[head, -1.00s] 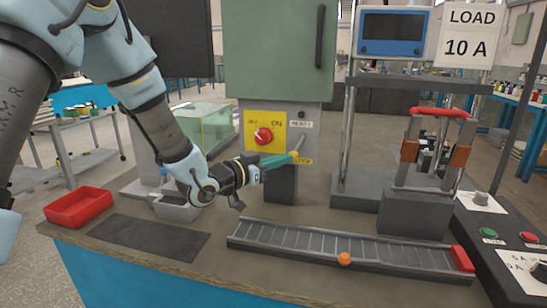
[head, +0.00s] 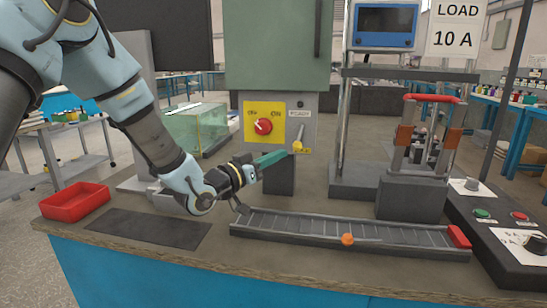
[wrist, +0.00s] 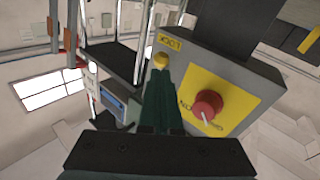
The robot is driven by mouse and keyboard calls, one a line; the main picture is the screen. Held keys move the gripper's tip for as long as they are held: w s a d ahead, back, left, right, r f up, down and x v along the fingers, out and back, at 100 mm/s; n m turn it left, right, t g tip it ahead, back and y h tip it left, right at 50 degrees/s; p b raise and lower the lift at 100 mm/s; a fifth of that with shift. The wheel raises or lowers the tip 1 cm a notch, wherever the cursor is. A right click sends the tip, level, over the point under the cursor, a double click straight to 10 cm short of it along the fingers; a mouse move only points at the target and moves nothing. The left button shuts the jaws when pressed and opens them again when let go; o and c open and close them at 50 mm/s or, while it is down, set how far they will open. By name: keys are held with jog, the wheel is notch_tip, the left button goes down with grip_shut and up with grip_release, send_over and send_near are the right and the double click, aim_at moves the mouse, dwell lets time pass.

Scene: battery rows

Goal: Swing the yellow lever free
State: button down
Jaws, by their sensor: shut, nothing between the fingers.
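The yellow lever (head: 298,143) hangs on the grey panel below the cabinet, its yellow end pointing down, under a small plate marked READY. In the wrist view its rounded yellow end (wrist: 161,61) shows beside a yellow LOCK label (wrist: 170,42). My gripper (head: 287,154) reaches in from the left with its green fingers shut and empty. Its tips (wrist: 160,75) are close to the lever's yellow end; I cannot tell whether they touch it.
A red rotary switch (head: 263,127) on a yellow plate sits left of the lever. A ribbed chute (head: 330,228) with an orange ball crosses the bench below. A red-handled fixture (head: 430,98) stands at right, and a red tray (head: 75,203) at left.

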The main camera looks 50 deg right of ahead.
jog(key=a+b, duration=0.1)
jog(key=a, duration=0.9)
jog(key=shift+w+a+f, duration=0.15)
jog(key=shift+w+f, duration=0.15)
jog(key=shift+f, duration=0.1)
